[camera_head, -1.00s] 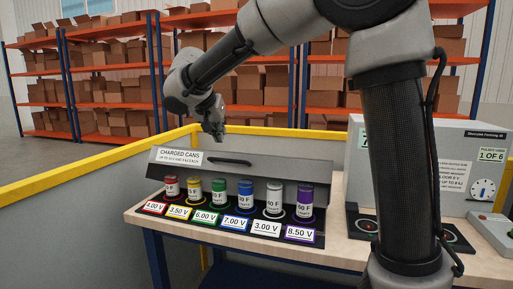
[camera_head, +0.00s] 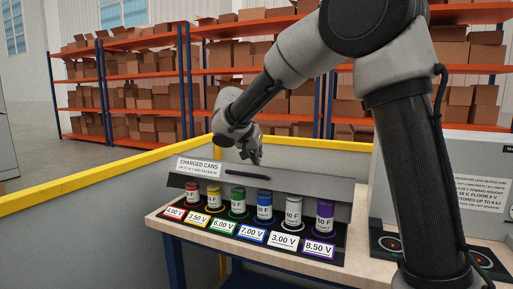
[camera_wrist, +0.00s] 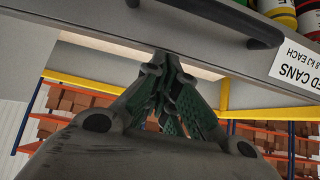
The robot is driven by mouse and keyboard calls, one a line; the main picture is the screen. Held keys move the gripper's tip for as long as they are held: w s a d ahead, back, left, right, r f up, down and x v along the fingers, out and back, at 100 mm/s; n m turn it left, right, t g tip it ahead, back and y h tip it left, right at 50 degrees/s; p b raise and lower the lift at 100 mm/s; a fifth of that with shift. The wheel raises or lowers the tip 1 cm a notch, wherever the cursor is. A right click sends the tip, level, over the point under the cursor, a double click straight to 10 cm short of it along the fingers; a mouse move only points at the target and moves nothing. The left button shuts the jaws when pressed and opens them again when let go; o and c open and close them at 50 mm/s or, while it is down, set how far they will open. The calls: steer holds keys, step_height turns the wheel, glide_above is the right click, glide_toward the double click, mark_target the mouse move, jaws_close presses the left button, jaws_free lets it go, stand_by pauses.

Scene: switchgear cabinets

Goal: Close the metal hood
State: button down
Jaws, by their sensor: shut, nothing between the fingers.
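The metal hood (camera_head: 290,183) is a long grey panel with a black handle and a "CHARGED CANS" label. In the head view it stands raised and tilted over the back of a row of coloured cans (camera_head: 237,203), leaving their fronts exposed. My gripper (camera_head: 257,161) is shut and empty, pointing down at the hood's upper edge, just behind the handle (camera_head: 247,176). In the wrist view, my gripper's fingertips (camera_wrist: 166,62) are close to the hood's edge, with the handle (camera_wrist: 210,20) beyond. I cannot tell whether they touch it.
The cans stand on a black base with voltage labels on a wooden bench (camera_head: 180,229). A grey machine (camera_head: 465,180) stands at the right, partly behind my arm. A yellow rail (camera_head: 80,190) runs behind the bench, with box-filled shelves (camera_head: 150,100) farther back.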

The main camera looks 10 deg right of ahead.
steer(key=shift+s+a+f, duration=0.4)
steer(key=shift+s+a, duration=0.05)
steer(key=shift+s, duration=0.2)
steer(key=shift+s, duration=0.1)
steer(key=shift+s+a+f, duration=0.15)
steer(key=shift+a, duration=0.05)
steer(key=s+a+f, duration=0.6)
steer(key=s+f, duration=0.2)
steer(key=f, duration=0.2)
steer(key=shift+s, duration=0.25)
